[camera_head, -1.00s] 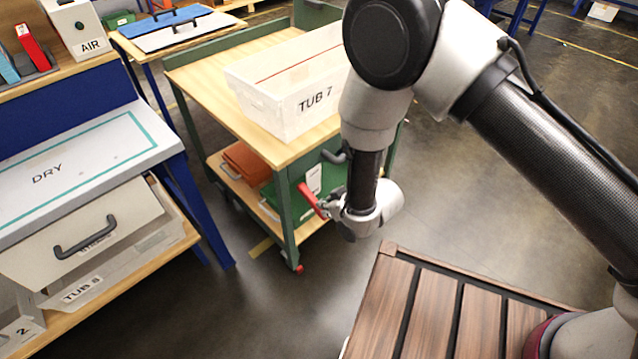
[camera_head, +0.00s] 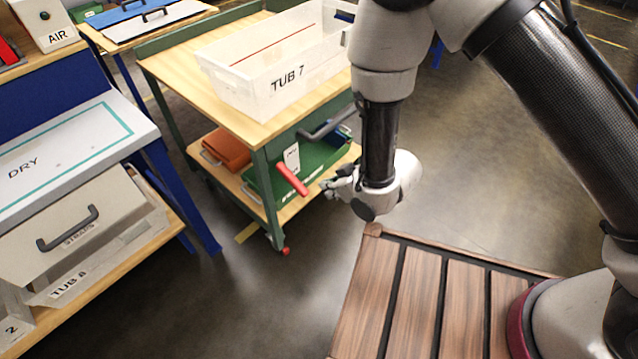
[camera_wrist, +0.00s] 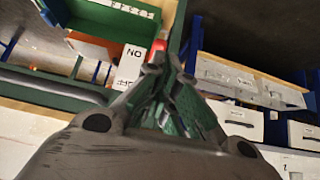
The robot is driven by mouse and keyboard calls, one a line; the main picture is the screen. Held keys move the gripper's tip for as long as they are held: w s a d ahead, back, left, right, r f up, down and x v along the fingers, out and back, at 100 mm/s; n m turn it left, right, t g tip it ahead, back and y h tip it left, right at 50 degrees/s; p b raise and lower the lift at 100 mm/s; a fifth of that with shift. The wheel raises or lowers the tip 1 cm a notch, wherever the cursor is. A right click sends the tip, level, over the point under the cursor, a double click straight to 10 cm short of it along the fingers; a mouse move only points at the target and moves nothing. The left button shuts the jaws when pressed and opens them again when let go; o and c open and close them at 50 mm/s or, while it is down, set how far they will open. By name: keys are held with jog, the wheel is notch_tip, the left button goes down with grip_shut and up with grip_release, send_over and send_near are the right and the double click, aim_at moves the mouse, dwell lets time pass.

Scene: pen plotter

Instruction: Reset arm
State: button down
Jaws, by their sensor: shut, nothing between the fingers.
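My gripper (camera_head: 330,188) is at the end of my folded arm, in front of the green cart and to the right of its red handle. In the wrist view my gripper (camera_wrist: 158,84) points toward the cart, with its fingers together and nothing held. A gap shows between the gripper and the red handle (camera_head: 292,179) in the head view. No other object of the task is named.
The green cart (camera_head: 160,77) carries a clear tub marked TUB 7 (camera_head: 278,99). A green bin (camera_head: 257,185) and an orange box (camera_head: 226,148) sit on its lower shelf. A bench marked DRY (camera_head: 60,150) is at left. Open floor (camera_head: 470,170) lies right of the cart.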

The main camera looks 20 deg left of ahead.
jog(key=shift+s+d+r, duration=0.15)
jog(key=shift+s+d, duration=0.05)
jog(key=shift+d, duration=0.2)
jog(key=shift+s+d+r, duration=0.15)
jog(key=shift+d, duration=0.25)
jog(key=s+d+f+g+h, duration=0.1)
jog(key=s+d+h, duration=0.15)
jog(key=d, duration=0.45)
jog(key=s+d+f+g+h, duration=0.1)
jog(key=s+d+g+h, duration=0.1)
jog(key=d+h, duration=0.3)
jog(key=w+d+r+m+g+h, duration=0.1)
jog(key=w+d+r+m, duration=0.15)
jog(key=d+r, duration=0.8)
jog(key=w+d+r+m+g+h, duration=0.1)
jog(key=d+r+m, duration=0.2)
jog(key=d+r, duration=0.75)
jog(key=s+d+r+m+t+y, duration=0.1)
jog(key=s+d+r+m+t, duration=0.2)
jog(key=d+r, duration=0.5)
jog(key=s+d+r+m+t, duration=0.3)
jog(key=d+r+m, duration=0.2)
jog(key=r, duration=0.9)
jog(key=d, duration=0.3)
jog(key=shift+s+d+y, duration=0.2)
jog(key=shift+d+y, duration=0.15)
jog(key=shift+d, duration=0.05)
